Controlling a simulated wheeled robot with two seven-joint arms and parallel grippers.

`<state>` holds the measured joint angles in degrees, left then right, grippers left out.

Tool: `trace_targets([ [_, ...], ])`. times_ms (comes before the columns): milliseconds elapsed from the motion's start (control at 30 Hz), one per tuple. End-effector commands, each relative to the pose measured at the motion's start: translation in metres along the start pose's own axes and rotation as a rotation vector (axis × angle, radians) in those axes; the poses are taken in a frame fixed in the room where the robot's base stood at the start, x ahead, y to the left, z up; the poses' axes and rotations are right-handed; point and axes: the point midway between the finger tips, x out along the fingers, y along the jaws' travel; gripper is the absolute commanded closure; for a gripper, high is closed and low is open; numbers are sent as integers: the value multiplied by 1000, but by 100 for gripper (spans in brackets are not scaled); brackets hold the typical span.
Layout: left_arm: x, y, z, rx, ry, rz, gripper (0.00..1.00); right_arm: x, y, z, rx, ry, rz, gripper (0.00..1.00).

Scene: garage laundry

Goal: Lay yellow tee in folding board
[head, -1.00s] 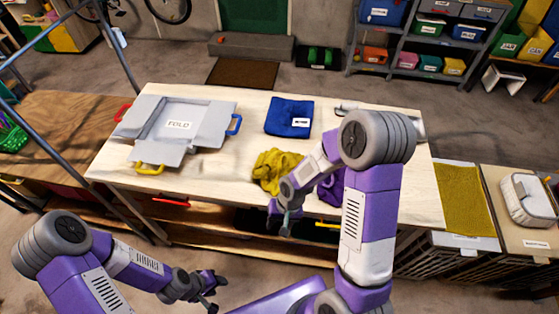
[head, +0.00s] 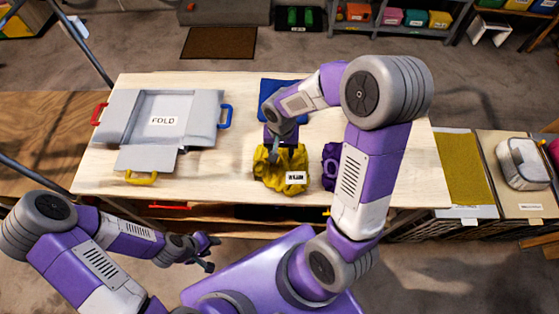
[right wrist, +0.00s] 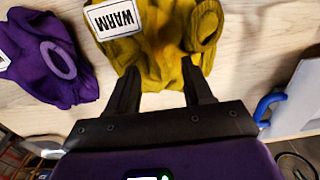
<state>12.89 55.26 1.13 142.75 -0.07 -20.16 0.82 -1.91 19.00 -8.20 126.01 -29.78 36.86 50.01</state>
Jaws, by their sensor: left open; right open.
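The yellow tee (head: 272,176) lies crumpled on the table, with a white label reading WARM in the right wrist view (right wrist: 150,40). The grey folding board (head: 189,106), marked FOLD, lies open and empty on the left of the table. It has red, blue and yellow handles. My right gripper (head: 279,155) is over the far edge of the tee. In the right wrist view its open fingers (right wrist: 157,84) are at the tee's edge with no cloth clamped; contact is unclear. My left gripper (head: 212,252) is open and empty in front of the table.
A purple garment (head: 330,167) lies close to the right of the tee. A folded blue cloth (head: 270,88) lies behind, partly hidden by my right arm. Bare table (head: 236,150) lies between tee and board.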

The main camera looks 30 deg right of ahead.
Motion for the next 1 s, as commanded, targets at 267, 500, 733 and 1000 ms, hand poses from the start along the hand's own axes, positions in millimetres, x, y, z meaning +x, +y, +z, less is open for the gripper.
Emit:
trace_targets([
  [267, 6, -2, -1, 0, 1, 0, 57, 41, 1, -2, -1, -3, 2, 49],
  [500, 6, -2, -1, 0, 1, 0, 57, 44, 1, -2, 0, -1, -1, 49],
  [733, 6, -2, -1, 0, 1, 0, 57, 44, 1, -2, -1, -1, -1, 75],
  [1000, 6, -2, -1, 0, 1, 0, 57, 44, 1, -2, -1, 0, -1, 100],
])
